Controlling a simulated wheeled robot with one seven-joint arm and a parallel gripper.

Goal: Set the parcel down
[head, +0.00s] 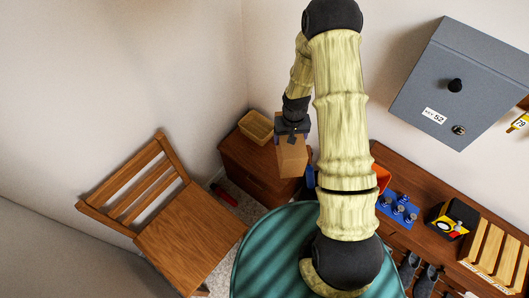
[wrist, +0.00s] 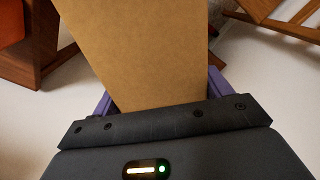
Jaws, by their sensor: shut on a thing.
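The parcel, a plain brown cardboard box (head: 292,160), hangs below my gripper (head: 291,137) in the head view. In the wrist view the parcel (wrist: 145,50) fills the upper middle, between the two purple fingers of my gripper (wrist: 160,92). My gripper is shut on the parcel. In the head view the parcel appears in front of a low brown wooden cabinet (head: 245,165); I cannot tell its height above the surfaces below. Its underside is hidden.
A yellow tray (head: 256,127) sits on the cabinet. A wooden chair (head: 190,232) stands at left, and a round green striped table (head: 262,255) is in front. A wooden bench (head: 400,238) with several objects runs along the right wall, below a grey wall box (head: 460,75).

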